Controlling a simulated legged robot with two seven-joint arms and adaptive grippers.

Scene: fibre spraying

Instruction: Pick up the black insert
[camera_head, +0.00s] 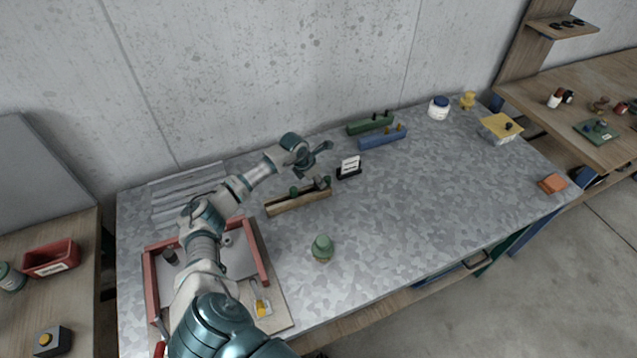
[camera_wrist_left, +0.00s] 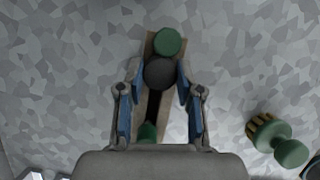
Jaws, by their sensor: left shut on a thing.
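The black insert (camera_wrist_left: 161,74) shows in the left wrist view as a dark round top between my left gripper's fingers. My left gripper (camera_wrist_left: 160,88) is shut on it. In the head view my left gripper (camera_head: 318,170) is over the right end of a wooden holder (camera_head: 290,205) on the grey table. The holder also bears green inserts, one (camera_wrist_left: 167,42) just beyond the black one and another (camera_wrist_left: 147,133) nearer my wrist. Whether the black insert still touches the holder cannot be told. My right gripper is not in view.
A green-topped piece (camera_head: 322,246) stands alone on the table (camera_head: 430,220). A small sign (camera_head: 348,168) is right of the holder. Green (camera_head: 370,124) and blue (camera_head: 383,138) holders stand at the back. A red-edged tray (camera_head: 262,262) lies left. The table's right half is mostly clear.

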